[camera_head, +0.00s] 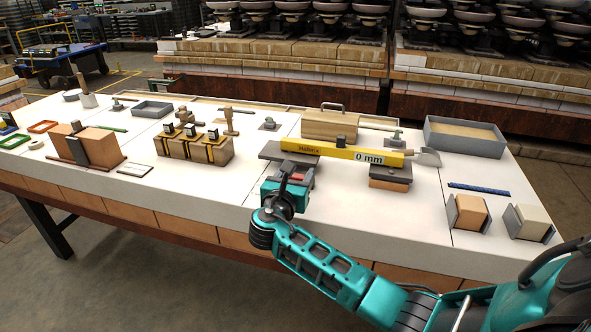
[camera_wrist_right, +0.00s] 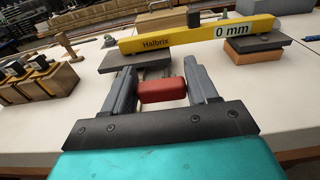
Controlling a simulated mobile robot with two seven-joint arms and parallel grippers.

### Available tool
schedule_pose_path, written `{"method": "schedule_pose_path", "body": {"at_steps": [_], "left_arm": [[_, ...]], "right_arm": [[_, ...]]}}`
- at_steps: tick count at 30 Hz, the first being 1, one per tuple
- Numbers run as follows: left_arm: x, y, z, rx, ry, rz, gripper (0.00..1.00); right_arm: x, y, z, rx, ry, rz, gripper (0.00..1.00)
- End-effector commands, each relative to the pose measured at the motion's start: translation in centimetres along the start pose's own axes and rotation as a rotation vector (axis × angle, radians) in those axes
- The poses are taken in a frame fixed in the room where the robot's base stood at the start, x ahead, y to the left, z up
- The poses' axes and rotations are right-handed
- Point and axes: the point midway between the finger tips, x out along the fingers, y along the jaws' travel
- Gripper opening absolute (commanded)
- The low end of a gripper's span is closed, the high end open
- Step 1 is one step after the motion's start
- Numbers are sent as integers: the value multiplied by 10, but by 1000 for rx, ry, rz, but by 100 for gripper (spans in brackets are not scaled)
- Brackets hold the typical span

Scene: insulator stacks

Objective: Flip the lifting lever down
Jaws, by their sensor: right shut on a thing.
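The lifting lever shows as a red block (camera_wrist_right: 162,90) in the right wrist view, between the two grey fingers of my right gripper (camera_wrist_right: 161,76), which is shut on it. In the head view my right gripper (camera_head: 298,176) is at the front of the table, just in front of a dark plate (camera_head: 272,151). The lever's lower mount is mostly hidden by the fingers. A yellow beam (camera_head: 330,149) marked "0 mm" lies behind, over the dark plate and a second dark plate (camera_head: 392,170) on a tan block. My left gripper is not in view.
A wooden box with a handle (camera_head: 330,125) stands behind the beam. A grey tray (camera_head: 465,136) is at the back right, with a trowel (camera_head: 428,157) nearby. Wooden blocks with black tops (camera_head: 195,148) stand to the left. White table top is clear left of the gripper.

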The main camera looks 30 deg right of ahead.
Motion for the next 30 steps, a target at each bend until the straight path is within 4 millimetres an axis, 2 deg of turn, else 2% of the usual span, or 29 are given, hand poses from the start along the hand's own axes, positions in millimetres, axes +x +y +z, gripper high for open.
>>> {"method": "schedule_pose_path", "body": {"at_steps": [5, 6, 12, 20, 23, 26, 30], "left_arm": [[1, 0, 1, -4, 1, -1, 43], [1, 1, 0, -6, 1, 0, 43], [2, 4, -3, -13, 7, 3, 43], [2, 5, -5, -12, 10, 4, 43], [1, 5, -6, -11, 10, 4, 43], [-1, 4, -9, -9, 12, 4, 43], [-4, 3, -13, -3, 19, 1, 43]], "right_arm": [[1, 0, 3, 7, -6, -1, 3], [1, 0, 3, 8, -7, -1, 59], [1, 0, 3, 6, -6, -1, 78], [0, 0, 2, 5, -5, 0, 79], [-7, 1, 2, 6, -4, 1, 79], [-23, 0, 2, 6, -2, 2, 79], [-54, 1, 3, 6, -2, 3, 79]]}}
